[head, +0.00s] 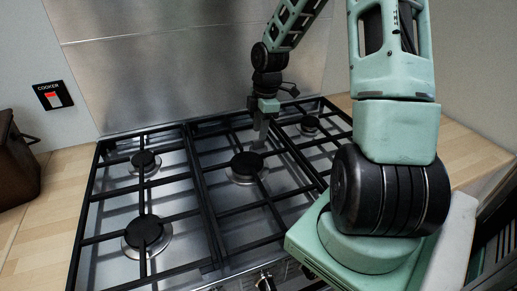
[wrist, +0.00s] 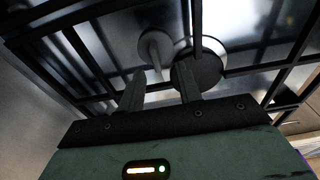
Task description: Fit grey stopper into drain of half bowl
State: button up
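My gripper (head: 261,146) points down over the middle of the cooker, close to the central burner. In the wrist view the two dark fingers of my gripper (wrist: 159,72) stand apart, with a gap between the tips. No half bowl or drain is in view.
Black pan grates (head: 187,180) cross the steel hob above several burners, including the central one (head: 247,167). Wooden worktop (head: 455,140) lies on both sides. A brown container (head: 15,165) stands at the left. A steel splashback (head: 180,70) and a cooker switch (head: 53,95) are behind.

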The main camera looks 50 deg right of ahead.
aim_at(259, 146)
jog(key=shift+w+f+p, duration=0.15)
jog(key=shift+f, duration=1.2)
jog(key=shift+w+f+p, duration=0.15)
jog(key=shift+f, duration=1.15)
grip_shut()
